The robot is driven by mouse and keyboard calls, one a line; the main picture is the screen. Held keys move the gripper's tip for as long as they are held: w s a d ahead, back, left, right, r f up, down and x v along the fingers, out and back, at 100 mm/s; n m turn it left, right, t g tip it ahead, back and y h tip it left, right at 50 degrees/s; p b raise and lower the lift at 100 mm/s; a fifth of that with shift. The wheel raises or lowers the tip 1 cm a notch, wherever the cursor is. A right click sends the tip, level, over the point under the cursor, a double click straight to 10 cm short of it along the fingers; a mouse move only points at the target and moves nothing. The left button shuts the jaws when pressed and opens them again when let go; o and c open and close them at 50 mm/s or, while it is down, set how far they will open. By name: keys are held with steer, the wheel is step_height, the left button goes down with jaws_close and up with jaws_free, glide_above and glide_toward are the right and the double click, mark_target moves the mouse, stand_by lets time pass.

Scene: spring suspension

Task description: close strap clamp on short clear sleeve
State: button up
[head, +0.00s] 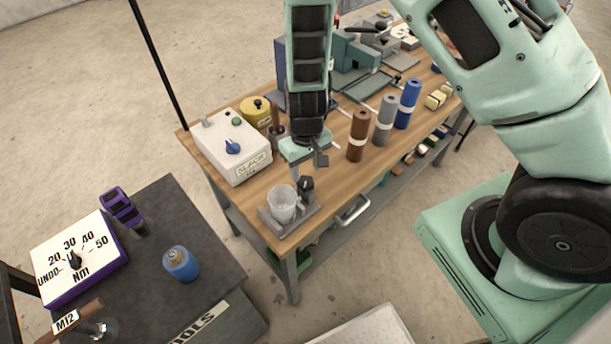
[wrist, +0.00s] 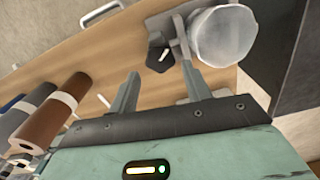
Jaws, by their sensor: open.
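The short clear sleeve (head: 283,205) stands upright on a small grey holder (head: 301,224) at the near corner of the wooden bench. In the wrist view the sleeve (wrist: 222,38) is at the top right, beyond my fingers. A black knob-like part (head: 306,185), perhaps the strap clamp's handle, sits right beside the sleeve; it also shows in the wrist view (wrist: 159,58). The strap itself cannot be made out. My gripper (head: 315,160) is open and empty, above the bench behind the sleeve. In the wrist view, the black part lies beyond the gap between my fingers (wrist: 160,85).
A white box with a blue knob (head: 232,147) stands left of my gripper. Brown (head: 359,135), grey (head: 385,119) and blue (head: 407,103) rolls stand to the right. A dark cart (head: 215,260) with a dial box (head: 78,260) is at the lower left.

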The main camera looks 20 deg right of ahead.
mark_target(306, 181)
steer(key=shift+f, duration=2.25)
steer(key=c, duration=0.7)
steer(key=shift+m, duration=0.3)
steer(key=o, duration=0.7)
steer(key=shift+r, duration=0.1)
